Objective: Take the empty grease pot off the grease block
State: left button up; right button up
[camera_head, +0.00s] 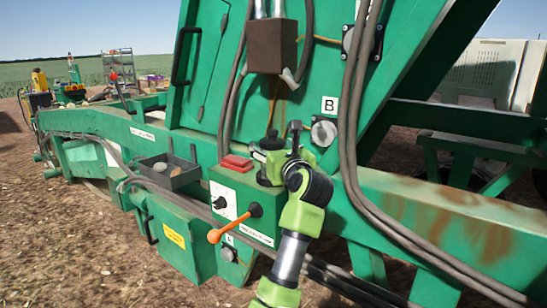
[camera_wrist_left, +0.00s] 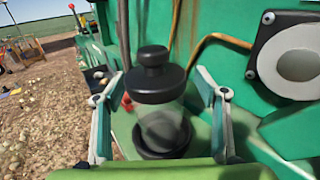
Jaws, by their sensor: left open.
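The grease pot (camera_wrist_left: 158,122) is a clear, empty-looking cylinder with a black knobbed lid and a black ring at its foot. It stands upright on the green grease block (camera_wrist_left: 122,128) in the left wrist view. My left gripper (camera_wrist_left: 161,108) is open, with one finger on each side of the pot and visible gaps between. In the head view my left gripper (camera_head: 276,152) is over the right end of the block (camera_head: 228,183), and largely hides the pot. My right gripper is not in view.
An orange-handled lever (camera_head: 231,228) and a black knob (camera_head: 220,202) are on the box front. A red pad (camera_head: 236,162) and a dark tray (camera_head: 169,172) lie to the left. Hoses (camera_head: 349,130) hang close on the right, and a sloping green panel rises behind.

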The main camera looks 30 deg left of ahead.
pick_arm(q)
jog(key=shift+s+d+r, duration=0.1)
jog(key=shift+s+r, duration=0.1)
jog(key=shift+s+d+r, duration=0.1)
jog(key=shift+s+r, duration=0.1)
jog(key=shift+s, duration=0.1)
jog(key=c, duration=0.4)
jog(key=shift+s+d+r, duration=0.1)
jog(key=shift+s, duration=0.05)
jog(key=c, duration=1)
jog(key=shift+w+f, duration=0.2)
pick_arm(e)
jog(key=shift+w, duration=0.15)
pick_arm(q)
jog(key=shift+r, duration=0.15)
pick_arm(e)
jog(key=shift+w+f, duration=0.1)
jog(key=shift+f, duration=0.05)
